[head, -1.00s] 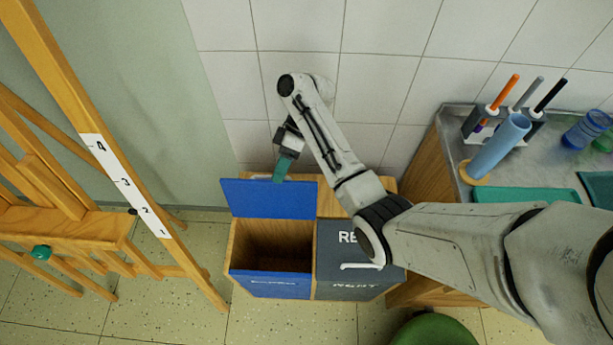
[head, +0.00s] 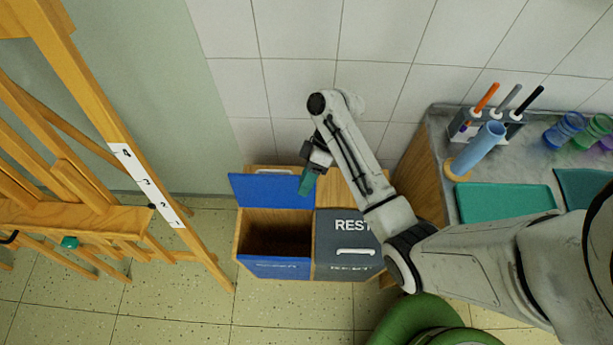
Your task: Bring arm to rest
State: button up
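I see nothing clearly held. The blue lid (head: 272,191) stands up at the back of the open left compartment (head: 275,240), whose inside is dark. My arm reaches in from the right side of the picture, over the right part of the bin.
The grey lid (head: 340,255) marked REST is closed. A wooden easel (head: 100,130) stands at the left. At the right, a counter holds a teal tray (head: 505,203), a blue cylinder (head: 475,150) and a tool rack (head: 465,125). A green stool (head: 425,325) stands below.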

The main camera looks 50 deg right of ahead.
dwell(0.5)
jog(key=s+a+f+m+h+b, duration=0.2)
jog(key=s+a+f+m+h, duration=0.1)
jog(key=s+a, duration=0.3)
jog(key=s+d+r+m+t+h+b, duration=0.1)
jog(key=s+d+r+m+h, duration=0.3)
jog(key=s, duration=0.5)
jog(key=shift+s+d+h, duration=0.25)
jog(key=shift+h, duration=0.35)
